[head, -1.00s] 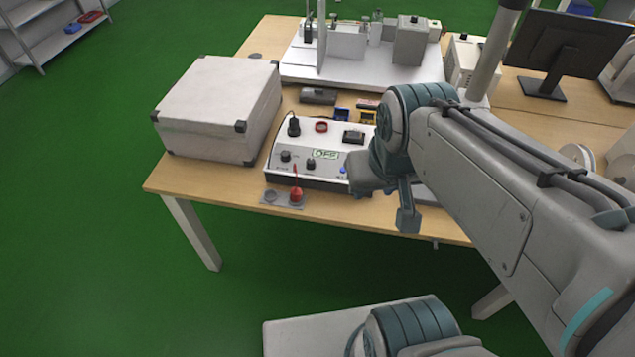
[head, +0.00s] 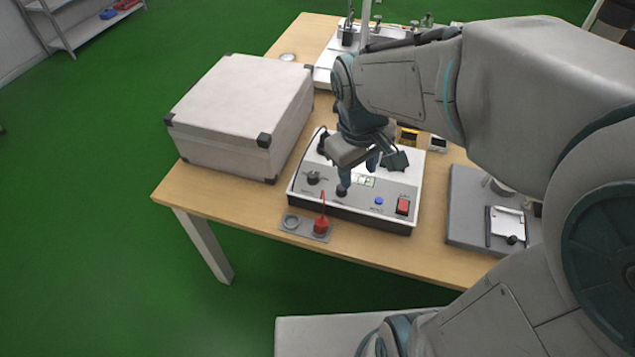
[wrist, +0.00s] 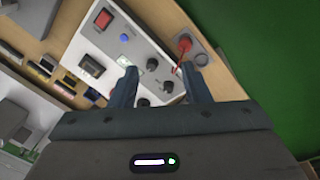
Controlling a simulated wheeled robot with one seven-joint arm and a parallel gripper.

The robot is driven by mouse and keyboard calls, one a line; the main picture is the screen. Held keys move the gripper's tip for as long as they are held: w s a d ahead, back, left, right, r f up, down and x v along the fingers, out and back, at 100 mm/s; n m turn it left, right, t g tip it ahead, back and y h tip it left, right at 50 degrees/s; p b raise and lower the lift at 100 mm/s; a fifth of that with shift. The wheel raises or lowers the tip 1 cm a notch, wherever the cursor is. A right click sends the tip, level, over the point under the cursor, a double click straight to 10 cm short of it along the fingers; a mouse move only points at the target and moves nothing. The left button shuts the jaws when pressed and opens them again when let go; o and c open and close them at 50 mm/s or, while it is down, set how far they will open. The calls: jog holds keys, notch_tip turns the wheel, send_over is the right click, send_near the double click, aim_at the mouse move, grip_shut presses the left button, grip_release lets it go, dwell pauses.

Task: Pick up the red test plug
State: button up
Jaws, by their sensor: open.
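The red test plug (head: 321,226) stands upright in a small grey holder (head: 291,222) at the front edge of the table. A thin red lead rises from its top. In the wrist view the plug (wrist: 184,44) shows ahead of the right-hand finger, outside the gap between the fingers. My gripper (head: 357,180) is over the front panel of the white test box (head: 400,217), behind and right of the plug and apart from it. The arm partly hides the box.
A large grey case (head: 222,120) stands left of the test box. A grey plate with a small fixture (head: 508,226) lies to the right. Lab equipment stands at the back. The table (head: 262,225) is bare left of the holder.

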aim_at(320, 218)
jog(key=w+a+f+n+b, duration=0.1)
jog(key=a+f+n, duration=0.1)
jog(key=f, duration=0.4)
jog(key=w+a+f+n+g+b, duration=0.1)
jog(key=w+a+f+b, duration=0.1)
jog(key=f, duration=0.5)
jog(key=w+a+f+n+g+b, duration=0.1)
jog(key=w+a+f+n, duration=0.1)
jog(key=f, duration=0.4)
jog(key=shift+a+f+n+b, duration=0.3)
jog(key=shift+a+f, duration=0.05)
jog(key=shift+f, duration=0.05)
jog(key=shift+d+f, duration=0.2)
jog(key=shift+f, duration=2.7)
jog(key=c, duration=0.8)
